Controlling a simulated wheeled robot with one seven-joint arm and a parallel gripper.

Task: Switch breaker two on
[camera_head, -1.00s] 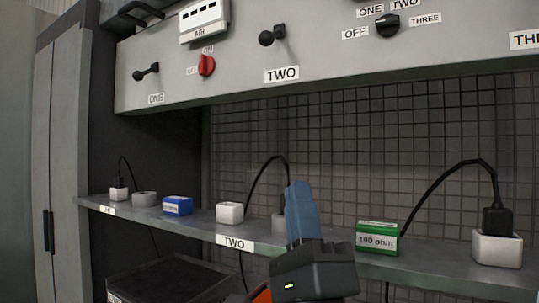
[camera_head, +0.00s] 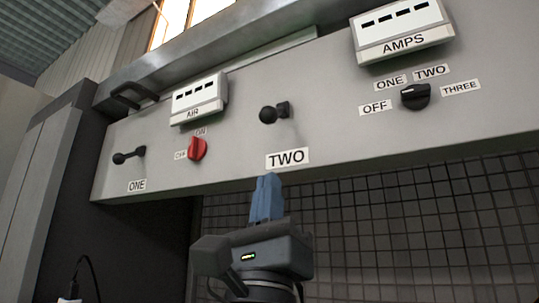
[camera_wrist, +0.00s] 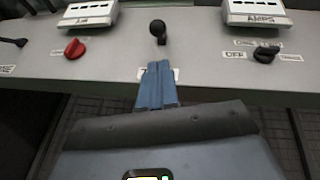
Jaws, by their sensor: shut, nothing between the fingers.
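Breaker two is a black ball-ended lever (camera_head: 270,115) on the grey panel, above the label TWO (camera_head: 287,157). Its knob points out to the left of its mount. It also shows in the wrist view (camera_wrist: 158,30), straight ahead of my fingers. My gripper (camera_head: 267,178), with blue fingers, is shut and empty. In the head view it stands just below the label TWO, under the lever and apart from it. In the wrist view the fingertips (camera_wrist: 159,64) cover most of the label.
Lever ONE (camera_head: 128,156) is at left. A red knob (camera_head: 198,148) with ON and OFF labels sits under the AIR display (camera_head: 199,98). A black selector knob (camera_head: 414,96) sits under the AMPS display (camera_head: 402,28). A dark grid wall (camera_head: 400,215) lies below the panel.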

